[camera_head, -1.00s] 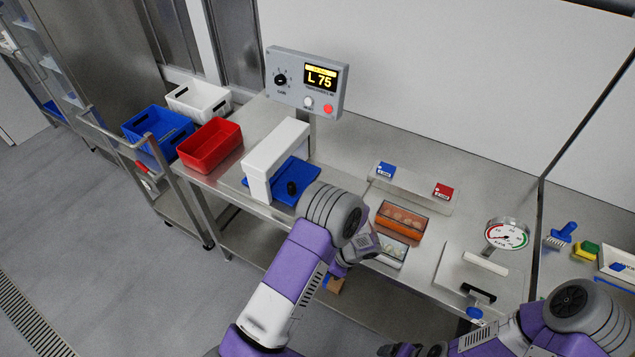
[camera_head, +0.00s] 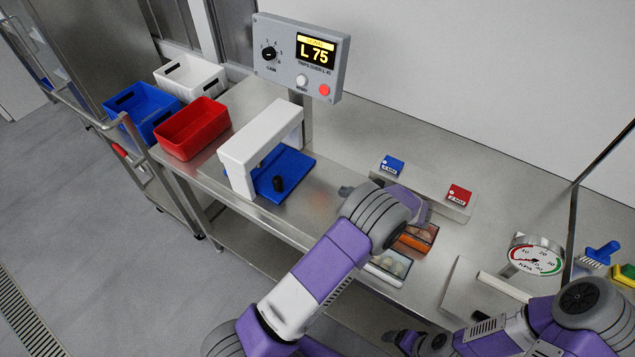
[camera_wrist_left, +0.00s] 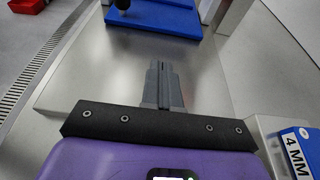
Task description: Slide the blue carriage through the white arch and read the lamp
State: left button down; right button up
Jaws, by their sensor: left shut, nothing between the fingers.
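The blue carriage (camera_head: 296,166), a flat plate with a black knob (camera_head: 278,184), lies partly under the white arch (camera_head: 262,132) and sticks out on its right side. In the left wrist view the carriage (camera_wrist_left: 165,18) is ahead of the fingers, with bare steel between. My left gripper (camera_head: 346,191) is shut and empty, low over the bench to the right of the carriage; its fingers also show in the left wrist view (camera_wrist_left: 159,70). The display (camera_head: 316,52) reads L 75. A red round lamp or button (camera_head: 324,90) is below it. My right gripper (camera_head: 418,343) is dark and partly cut off.
Red (camera_head: 194,128), blue (camera_head: 140,108) and white (camera_head: 190,76) bins stand left of the arch. The front bench edge is close.

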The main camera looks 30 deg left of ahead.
pick_arm(q)
jog(key=x, duration=1.2)
jog(key=shift+s+a+r, duration=0.1)
jog(key=shift+a+r, duration=0.25)
jog(key=shift+a, duration=0.65)
pick_arm(e)
jog(key=shift+s+f, duration=0.15)
jog(key=shift+f, duration=0.05)
